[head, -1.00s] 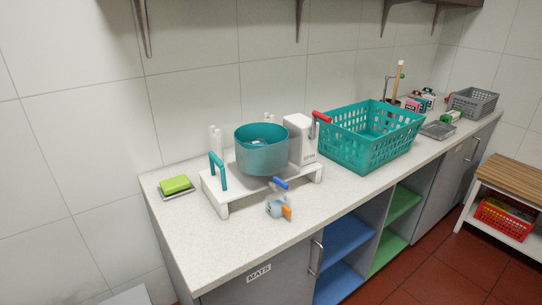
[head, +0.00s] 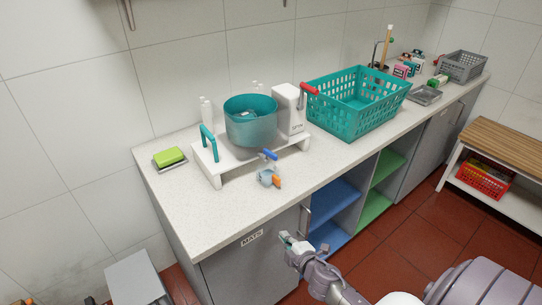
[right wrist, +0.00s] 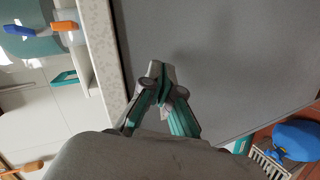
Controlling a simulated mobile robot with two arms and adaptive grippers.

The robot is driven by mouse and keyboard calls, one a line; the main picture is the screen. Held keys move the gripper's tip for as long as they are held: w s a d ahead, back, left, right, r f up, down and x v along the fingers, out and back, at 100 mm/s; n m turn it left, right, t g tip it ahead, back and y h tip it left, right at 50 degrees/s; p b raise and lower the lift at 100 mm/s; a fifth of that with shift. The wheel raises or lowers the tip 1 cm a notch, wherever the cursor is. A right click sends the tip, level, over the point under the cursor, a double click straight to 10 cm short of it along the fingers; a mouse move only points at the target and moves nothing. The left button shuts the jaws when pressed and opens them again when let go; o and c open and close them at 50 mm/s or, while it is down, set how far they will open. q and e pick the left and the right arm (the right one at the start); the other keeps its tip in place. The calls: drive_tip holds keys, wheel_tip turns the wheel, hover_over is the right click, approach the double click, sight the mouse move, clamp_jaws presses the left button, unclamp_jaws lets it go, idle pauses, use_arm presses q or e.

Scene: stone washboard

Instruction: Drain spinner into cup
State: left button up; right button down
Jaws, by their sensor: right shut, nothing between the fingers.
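The spinner is a teal tub (head: 250,122) on a white stand (head: 215,172) on the counter, with a white block (head: 289,110) at its right. A blue lever (head: 268,154) sticks out at the stand's front edge. Below it on the counter stands a small pale-blue cup (head: 264,178) with an orange handle (head: 277,182). The lever (right wrist: 19,30) and the orange handle (right wrist: 64,26) also show in the right wrist view. My right gripper (head: 286,239) is shut and empty, in front of the grey cabinet door, below the counter edge. My left gripper is out of view.
A teal basket (head: 357,118) with red handles stands right of the spinner. A green sponge (head: 171,155) lies on a dish at the left. The counter's front left is clear. A wooden-topped bench (head: 504,149) stands at the right.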

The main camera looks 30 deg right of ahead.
sight(270, 156)
drive_tip(key=w+r+n+t, duration=0.2)
drive_tip(key=r, duration=0.7)
drive_tip(key=w+r+n+t+p, duration=0.1)
drive_tip(key=r+n+t, duration=0.1)
drive_tip(key=r, duration=0.7)
drive_tip(key=shift+w+a+r+y, duration=0.2)
drive_tip(key=shift+w+y, duration=0.15)
drive_tip(key=shift+y, duration=0.05)
drive_tip(key=w+d+p, duration=0.1)
drive_tip(key=w+d, duration=0.3)
drive_tip(key=w, duration=0.6)
drive_tip(key=shift+w+d, duration=0.25)
drive_tip(key=shift+w, duration=0.15)
drive_tip(key=shift+f, duration=0.1)
drive_tip(key=shift+d+n+y+b, duration=0.2)
drive_tip(key=shift+n+y+b, duration=0.25)
drive_tip(key=shift+y, duration=0.25)
